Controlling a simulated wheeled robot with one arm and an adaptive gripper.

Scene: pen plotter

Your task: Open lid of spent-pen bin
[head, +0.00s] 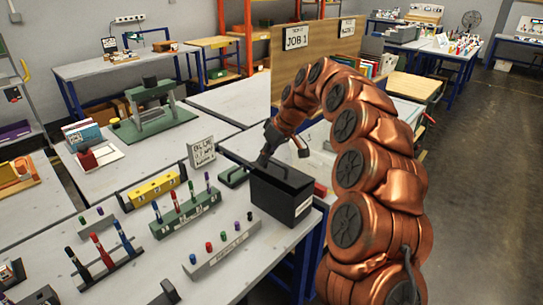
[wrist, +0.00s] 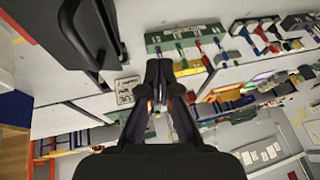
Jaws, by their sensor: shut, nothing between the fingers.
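The black spent-pen bin (head: 277,203) stands near the right edge of the front table, with a white label on its side. Its dark lid (head: 287,177) looks closed over the top. In the wrist view the bin (wrist: 42,18) fills the upper left corner, with a dark bar handle (wrist: 84,38) along it. My gripper (head: 262,162) is at the back left of the lid, very close to it; contact cannot be told. In the wrist view my gripper (wrist: 160,75) is shut and empty, with the bin off to its left.
Racks of coloured pens (head: 187,214) and a grey pen block (head: 222,248) stand left of the bin. A small sign (head: 201,152) stands behind it. A dark green tray-like object (head: 234,177) lies beside the bin. The floor at right (head: 475,190) is clear.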

